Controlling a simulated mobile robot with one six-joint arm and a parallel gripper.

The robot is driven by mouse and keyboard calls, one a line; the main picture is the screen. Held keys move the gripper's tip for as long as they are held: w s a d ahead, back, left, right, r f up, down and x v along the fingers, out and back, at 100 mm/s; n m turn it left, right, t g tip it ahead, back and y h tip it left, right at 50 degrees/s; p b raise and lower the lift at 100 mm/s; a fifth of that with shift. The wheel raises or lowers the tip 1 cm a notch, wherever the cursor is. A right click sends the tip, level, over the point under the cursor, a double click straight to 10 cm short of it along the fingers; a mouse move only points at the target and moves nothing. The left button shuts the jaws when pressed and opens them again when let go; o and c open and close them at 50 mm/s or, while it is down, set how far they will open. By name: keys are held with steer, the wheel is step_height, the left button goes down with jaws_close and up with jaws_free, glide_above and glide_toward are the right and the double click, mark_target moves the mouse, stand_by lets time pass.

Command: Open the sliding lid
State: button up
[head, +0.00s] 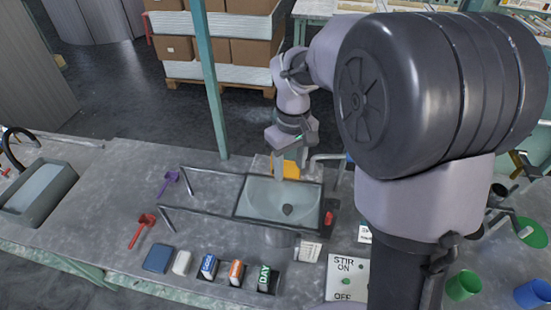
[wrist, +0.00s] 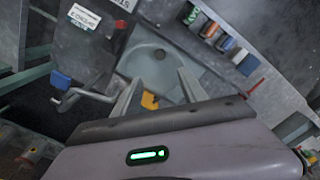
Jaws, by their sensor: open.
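A pale grey-green basin (head: 262,205) is set in the bench, with a dark round spot in it; it also shows in the wrist view (wrist: 178,68). A dark rectangular frame surrounds it, and two rails (head: 197,222) run left from it. I cannot tell whether a clear lid covers the basin. A yellow-orange piece (head: 291,169) sits at the basin's far edge; it also shows in the wrist view (wrist: 150,101). My gripper (head: 288,173) is open, pointing down at the yellow piece. In the wrist view its fingers (wrist: 158,88) appear on either side of it; contact is unclear.
A red knob (head: 329,218) is at the frame's right. Labelled blocks (head: 236,271), a red scoop (head: 142,230) and a purple scoop (head: 170,182) lie left and in front. A green post (head: 209,80) rises behind the bench.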

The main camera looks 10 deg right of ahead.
mark_target(287, 207)
step_height(287, 207, down, 17)
steer(key=b, duration=0.7)
jaws_close()
stand_by(0.8)
